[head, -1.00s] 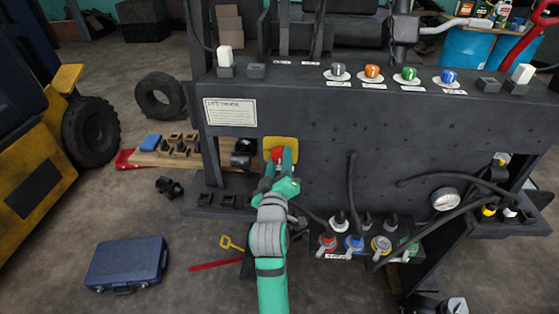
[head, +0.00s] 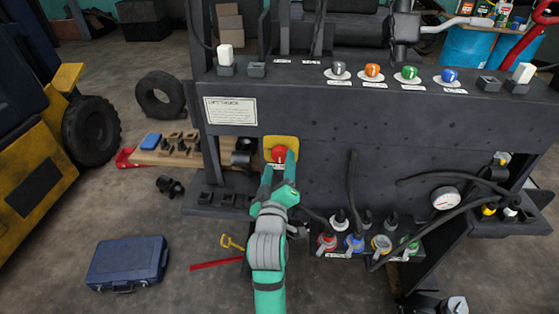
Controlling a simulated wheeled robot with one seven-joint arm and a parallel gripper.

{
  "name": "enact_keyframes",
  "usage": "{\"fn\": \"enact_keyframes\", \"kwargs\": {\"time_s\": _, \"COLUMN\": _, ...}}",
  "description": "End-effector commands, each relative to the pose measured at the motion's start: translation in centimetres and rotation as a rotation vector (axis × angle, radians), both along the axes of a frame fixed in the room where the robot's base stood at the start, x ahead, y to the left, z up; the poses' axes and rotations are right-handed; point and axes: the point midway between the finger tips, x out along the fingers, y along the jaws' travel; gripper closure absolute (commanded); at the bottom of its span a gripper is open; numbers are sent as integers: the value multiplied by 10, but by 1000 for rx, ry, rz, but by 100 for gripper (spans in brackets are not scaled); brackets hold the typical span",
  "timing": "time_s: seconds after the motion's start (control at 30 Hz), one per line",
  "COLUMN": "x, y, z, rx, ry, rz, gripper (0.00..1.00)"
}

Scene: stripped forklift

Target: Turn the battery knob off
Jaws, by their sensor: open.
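The red battery knob (head: 280,154) sits on a yellow plate (head: 268,144) on the front of the dark grey panel. My gripper (head: 280,166) is open just in front of and below the knob, its two teal fingers pointing at it. The fingertips overlap the knob's lower edge in the picture; I cannot tell whether they touch it. The knob's lower part and the label under it are partly hidden by the fingers.
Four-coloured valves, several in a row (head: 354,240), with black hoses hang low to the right. A pressure gauge (head: 445,198) is farther right. Several small knobs line the panel top. A blue case (head: 126,262) lies on the floor at left.

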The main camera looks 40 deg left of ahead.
Motion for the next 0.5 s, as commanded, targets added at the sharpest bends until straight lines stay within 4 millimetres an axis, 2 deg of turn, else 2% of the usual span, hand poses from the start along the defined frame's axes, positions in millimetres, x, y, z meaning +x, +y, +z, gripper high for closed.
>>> {"fn": "enact_keyframes", "kwargs": {"time_s": 0.2, "x": -36, "y": -22, "z": -1, "rx": 0, "ry": 1, "rz": -1, "gripper": 41}}
{"fn": "enact_keyframes", "kwargs": {"time_s": 0.5, "x": -63, "y": -39, "z": 0, "rx": -1, "ry": -1, "rz": 0, "gripper": 41}}
